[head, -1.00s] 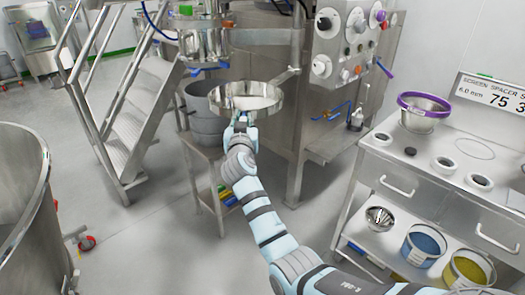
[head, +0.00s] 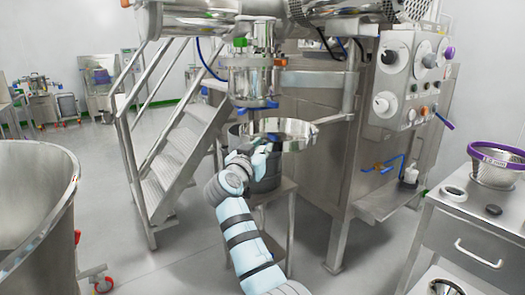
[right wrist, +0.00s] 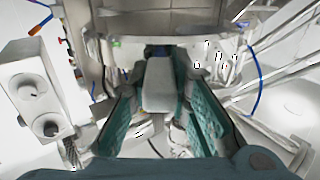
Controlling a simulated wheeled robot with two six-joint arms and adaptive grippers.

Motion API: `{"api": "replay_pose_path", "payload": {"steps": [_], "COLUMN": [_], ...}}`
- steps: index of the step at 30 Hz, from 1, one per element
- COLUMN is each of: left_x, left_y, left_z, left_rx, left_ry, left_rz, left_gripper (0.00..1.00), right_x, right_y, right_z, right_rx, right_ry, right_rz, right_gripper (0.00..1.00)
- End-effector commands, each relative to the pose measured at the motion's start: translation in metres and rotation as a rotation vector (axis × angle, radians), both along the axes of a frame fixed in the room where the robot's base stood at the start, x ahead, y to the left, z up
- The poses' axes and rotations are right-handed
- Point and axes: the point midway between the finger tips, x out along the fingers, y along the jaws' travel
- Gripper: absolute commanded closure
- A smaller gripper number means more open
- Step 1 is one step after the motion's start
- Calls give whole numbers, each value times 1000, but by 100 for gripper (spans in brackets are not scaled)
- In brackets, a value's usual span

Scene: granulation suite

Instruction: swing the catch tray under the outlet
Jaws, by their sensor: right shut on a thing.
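The catch tray (head: 300,132) is a shallow round steel pan in the middle of the head view. It sits below and slightly right of the outlet (head: 256,103), the lower end of a steel housing with blue clamps. A gap shows between them. My right gripper (head: 262,150) is at the tray's near side, shut on its handle. In the right wrist view, the grey handle (right wrist: 158,85) lies between the teal finger pads, with the shiny tray (right wrist: 215,62) beyond. My left gripper is out of view.
A grey drum (head: 264,178) stands beneath the tray on a steel stand. Steel steps (head: 180,165) are to the left. A control cabinet (head: 400,110) and bench (head: 465,225) are to the right. A large steel vessel (head: 35,215) fills the near left.

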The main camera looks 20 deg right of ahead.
Motion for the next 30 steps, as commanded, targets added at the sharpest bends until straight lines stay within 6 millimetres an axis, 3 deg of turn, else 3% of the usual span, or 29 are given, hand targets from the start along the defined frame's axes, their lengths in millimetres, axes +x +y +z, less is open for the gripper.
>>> {"api": "replay_pose_path", "payload": {"steps": [1, 2, 3, 6, 14, 17, 25, 30], "left_x": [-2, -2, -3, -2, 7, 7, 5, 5], "left_y": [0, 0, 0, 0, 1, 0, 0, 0], "left_z": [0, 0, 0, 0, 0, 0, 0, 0], "left_rx": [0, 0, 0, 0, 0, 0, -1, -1], "left_ry": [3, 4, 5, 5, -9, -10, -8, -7], "left_rz": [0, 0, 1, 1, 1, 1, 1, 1], "left_gripper": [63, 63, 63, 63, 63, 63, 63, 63], "right_x": [0, 0, 0, 0, 0, 0, 0, 0], "right_y": [1, 1, 1, 1, 0, 1, 1, 1], "right_z": [-3, -3, -3, -2, 0, 9, 74, 97], "right_rx": [3, 3, 3, 3, 1, 0, 2, 1], "right_ry": [5, 5, 5, 3, 0, -1, -3, 1], "right_rz": [3, 3, 3, 3, 1, 2, 2, 2], "right_gripper": [100, 79, 73, 62, 62, 62, 62, 62]}}
